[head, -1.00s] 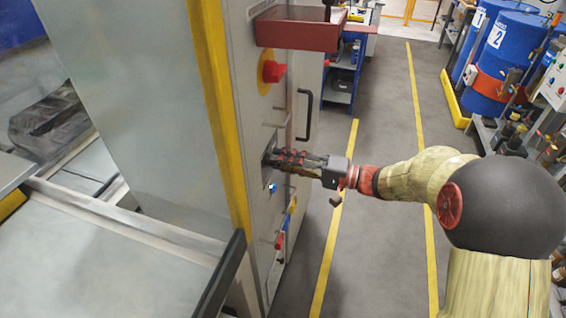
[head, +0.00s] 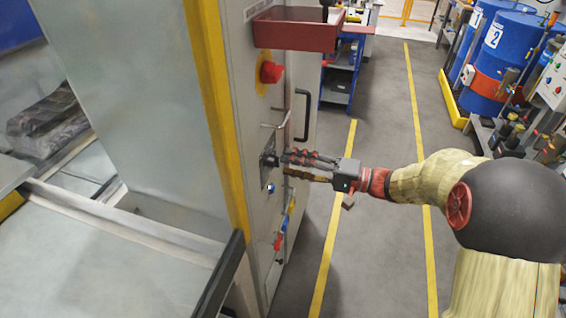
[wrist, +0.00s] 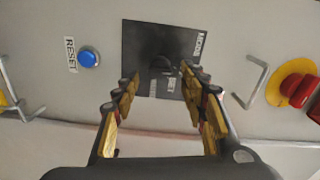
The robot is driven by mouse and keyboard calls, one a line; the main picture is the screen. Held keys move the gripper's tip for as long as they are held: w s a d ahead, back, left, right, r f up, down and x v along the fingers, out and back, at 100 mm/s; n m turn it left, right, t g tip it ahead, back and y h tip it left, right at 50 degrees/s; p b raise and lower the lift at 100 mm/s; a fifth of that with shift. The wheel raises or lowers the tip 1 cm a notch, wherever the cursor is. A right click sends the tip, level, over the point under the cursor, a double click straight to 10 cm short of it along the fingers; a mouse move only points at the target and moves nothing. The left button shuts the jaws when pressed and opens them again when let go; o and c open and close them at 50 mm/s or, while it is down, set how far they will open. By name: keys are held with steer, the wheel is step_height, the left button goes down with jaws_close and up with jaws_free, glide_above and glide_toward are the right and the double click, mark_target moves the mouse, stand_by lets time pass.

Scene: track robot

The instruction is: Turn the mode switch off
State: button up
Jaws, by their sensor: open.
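The mode switch (wrist: 160,65) is a black rotary knob on a dark square plate marked MODE, at the top middle of the wrist view. In the head view the knob (head: 268,160) sticks out from the grey cabinet face. My gripper (head: 286,164) points at it from the right, a small gap away. In the wrist view my gripper (wrist: 160,86) has its two fingers spread, with the knob beyond and between the fingertips. Nothing is held. The knob is dark, and its exact pointing direction is hard to read.
A blue RESET button (wrist: 88,58) and a red emergency button (wrist: 298,90) on yellow flank the plate. A wire handle (wrist: 250,82) stands out close to the right finger. A red shelf (head: 296,30) juts out above.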

steer(key=v, duration=0.8)
steer(key=shift+d, duration=0.35)
steer(key=shift+s, duration=0.1)
steer(key=s+f+m+g+h, duration=0.35)
steer(key=s+f, duration=0.35)
steer(key=f, duration=0.3)
steer(key=s+d+g+h+p, duration=0.2)
steer(key=s+d+g+h, duration=0.1)
steer(key=s+h, duration=0.55)
steer(key=s+d+r+n+t+h+p, duration=0.2)
steer(key=s+d+r+n+t+h, duration=0.15)
steer(key=s+r, duration=0.3)
step_height(320, 180, up, 11)
steer(key=s+a+n+t+h+p, duration=0.1)
steer(key=s+n+t+p, duration=0.1)
